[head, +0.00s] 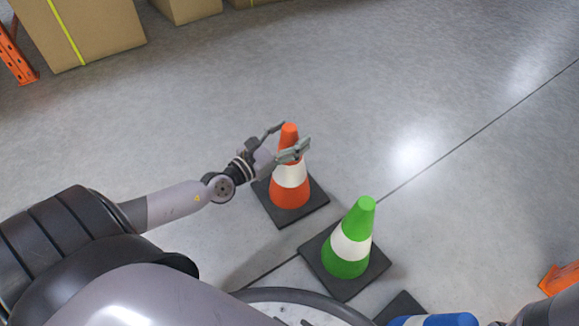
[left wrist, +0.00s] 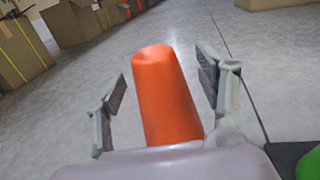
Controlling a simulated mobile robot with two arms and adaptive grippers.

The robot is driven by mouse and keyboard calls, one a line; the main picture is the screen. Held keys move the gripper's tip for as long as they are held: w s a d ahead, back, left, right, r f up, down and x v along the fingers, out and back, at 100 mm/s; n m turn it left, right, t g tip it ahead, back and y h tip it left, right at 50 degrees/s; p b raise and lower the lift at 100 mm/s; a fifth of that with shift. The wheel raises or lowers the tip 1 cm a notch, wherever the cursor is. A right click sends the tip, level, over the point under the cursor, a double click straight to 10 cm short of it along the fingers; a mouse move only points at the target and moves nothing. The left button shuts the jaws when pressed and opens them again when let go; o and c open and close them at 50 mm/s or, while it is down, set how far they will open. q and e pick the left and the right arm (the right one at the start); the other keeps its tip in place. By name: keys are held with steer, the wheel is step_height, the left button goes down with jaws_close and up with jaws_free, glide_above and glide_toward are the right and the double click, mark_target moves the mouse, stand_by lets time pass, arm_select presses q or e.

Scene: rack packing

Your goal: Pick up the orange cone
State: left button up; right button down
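The orange cone (head: 290,192) with a white band stands upright on a dark square base on the floor, near the middle of the head view. My left gripper (head: 290,141) is open at the cone's upper part, with one finger on either side of it. In the left wrist view, the orange cone (left wrist: 165,95) rises between the two spread fingers of my left gripper (left wrist: 162,85), with a gap visible on both sides. Its lower part is hidden there by my wrist. My right gripper is not in view.
A green cone (head: 350,242) stands close by at the lower right, and also shows at the left wrist view's corner (left wrist: 308,165). A blue cone (head: 440,320) is at the bottom edge. Cardboard boxes (head: 95,30) stand at the back left. The floor beyond is clear.

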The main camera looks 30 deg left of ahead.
arm_select(q)
jaws_close()
stand_by(0.7)
steer(key=shift+r, duration=0.1)
